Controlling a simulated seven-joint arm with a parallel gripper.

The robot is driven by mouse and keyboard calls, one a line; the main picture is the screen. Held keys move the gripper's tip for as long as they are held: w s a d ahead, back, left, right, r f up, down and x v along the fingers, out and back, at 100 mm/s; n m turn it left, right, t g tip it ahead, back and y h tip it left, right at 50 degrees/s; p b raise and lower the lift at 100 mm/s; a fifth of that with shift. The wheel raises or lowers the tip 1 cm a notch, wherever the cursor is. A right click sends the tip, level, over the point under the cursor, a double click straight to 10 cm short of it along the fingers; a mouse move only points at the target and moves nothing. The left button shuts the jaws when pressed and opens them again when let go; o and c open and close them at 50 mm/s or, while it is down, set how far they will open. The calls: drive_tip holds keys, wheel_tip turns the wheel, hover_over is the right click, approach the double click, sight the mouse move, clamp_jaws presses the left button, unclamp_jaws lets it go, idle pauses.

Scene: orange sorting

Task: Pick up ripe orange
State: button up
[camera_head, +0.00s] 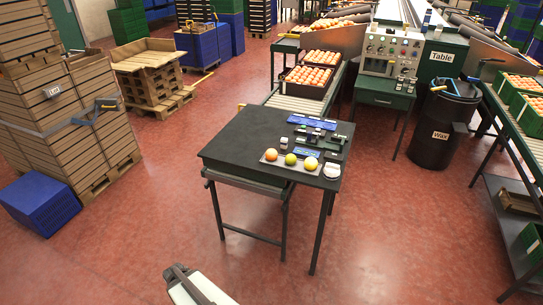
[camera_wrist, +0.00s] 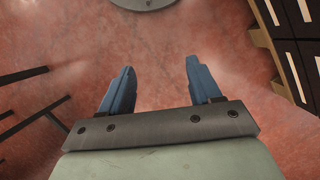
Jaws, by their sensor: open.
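Three round fruits sit in a row on a tray (camera_head: 300,169) at the front of the black table (camera_head: 237,138) in the head view. No fruit shows in the wrist view.
Small tools and a blue item (camera_head: 305,121) lie at the table's back right; its left half is clear. Crates of oranges (camera_head: 308,77) stand on a conveyor behind. A black wax bin (camera_head: 440,125) is at right. Stacked wooden crates (camera_head: 66,125) and a blue crate (camera_head: 41,203) stand left.

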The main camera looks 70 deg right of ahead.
drive_tip(key=w+d+r+m+t+h, duration=0.1)
drive_tip(key=w+d+r, duration=0.25)
drive_tip(key=d, duration=0.55)
drive_tip(key=w+d+r+m+t, duration=0.1)
drive_tip(key=w+d+r+m, duration=0.2)
drive_tip(key=d, duration=0.5)
wheel_tip(320, 180, up, 36)
drive_tip(key=g+h, duration=0.1)
drive_tip(key=h, duration=0.2)
hover_over(270, 151)
drive_tip(key=w+a, duration=0.2)
drive_tip(key=w, duration=0.1)
drive_tip(key=shift+m, duration=0.3)
drive_tip(key=x, duration=1.3)
drive_tip(key=shift+s+a+f, duration=0.15)
drive_tip(key=shift+f, duration=0.1)
drive_tip(key=c, duration=0.7)
